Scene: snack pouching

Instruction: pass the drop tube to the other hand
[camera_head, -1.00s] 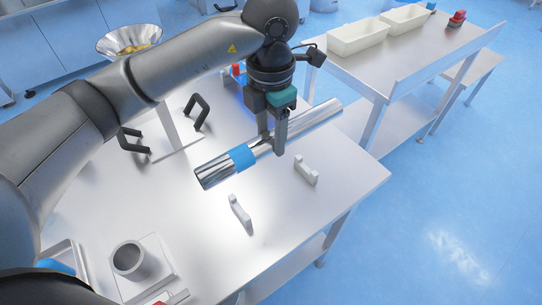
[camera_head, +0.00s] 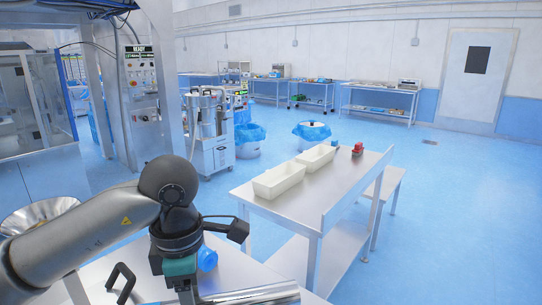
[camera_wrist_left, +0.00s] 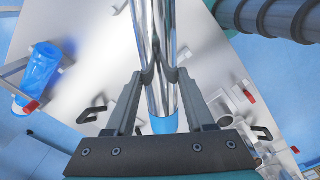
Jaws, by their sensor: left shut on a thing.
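The drop tube (camera_head: 262,296) is a shiny metal cylinder at the bottom edge of the head view, mostly cut off there. In the left wrist view the drop tube (camera_wrist_left: 153,40) runs up through the middle, with a blue band (camera_wrist_left: 165,124) near the palm. My left gripper (camera_wrist_left: 160,76) is shut on the tube, one finger on each side. In the head view my left gripper (camera_head: 188,292) is only partly visible, its fingertips below the picture. My right gripper is in no view.
A steel table with two white bins (camera_head: 278,180) (camera_head: 316,158) and a red item (camera_head: 358,149) stands to the right. A black handle (camera_head: 120,283) and a blue round item (camera_head: 207,258) are near my left wrist. A metal bowl (camera_head: 38,216) is at the left. Open blue floor lies beyond.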

